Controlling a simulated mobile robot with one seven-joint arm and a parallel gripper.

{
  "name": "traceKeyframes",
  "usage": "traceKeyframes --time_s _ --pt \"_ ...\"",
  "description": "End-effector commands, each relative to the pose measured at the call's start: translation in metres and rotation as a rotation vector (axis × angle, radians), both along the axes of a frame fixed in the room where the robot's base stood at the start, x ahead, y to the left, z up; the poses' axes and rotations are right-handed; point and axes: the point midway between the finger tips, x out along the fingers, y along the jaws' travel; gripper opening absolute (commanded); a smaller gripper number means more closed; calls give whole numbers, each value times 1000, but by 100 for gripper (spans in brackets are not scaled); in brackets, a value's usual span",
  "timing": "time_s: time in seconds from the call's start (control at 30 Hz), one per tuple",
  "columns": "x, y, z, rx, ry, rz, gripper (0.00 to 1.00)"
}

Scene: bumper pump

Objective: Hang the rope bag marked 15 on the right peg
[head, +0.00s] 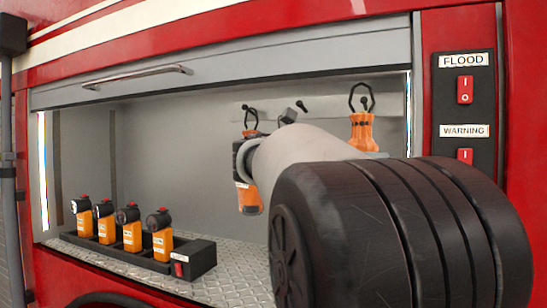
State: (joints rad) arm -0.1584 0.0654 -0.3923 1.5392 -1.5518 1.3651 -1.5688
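In the head view an orange rope bag (362,132) with a black loop hangs at the right end of the pale peg rail; my arm hides its lower part. Another orange and black item (248,197), apparently a rope bag, is at the left, below a second black loop (250,117). My arm covers part of it. No number can be read on either. A dark peg (301,106) shows between the loops, with a small dark grey block (288,116) beside it that I cannot identify.
The locker has a raised shutter with a bar handle (137,77) and a tread-plate floor (225,276). Several orange and black devices stand in a black charger tray (203,257) at left. A switch panel (466,120) is at right. The locker's left-middle is open space.

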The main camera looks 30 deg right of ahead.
Motion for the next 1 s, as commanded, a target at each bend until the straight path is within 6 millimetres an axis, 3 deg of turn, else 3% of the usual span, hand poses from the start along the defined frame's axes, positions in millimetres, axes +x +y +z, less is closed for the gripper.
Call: traceKeyframes --time_s 1.0 --pt "34 -43 -1 -4 -1 -1 6"
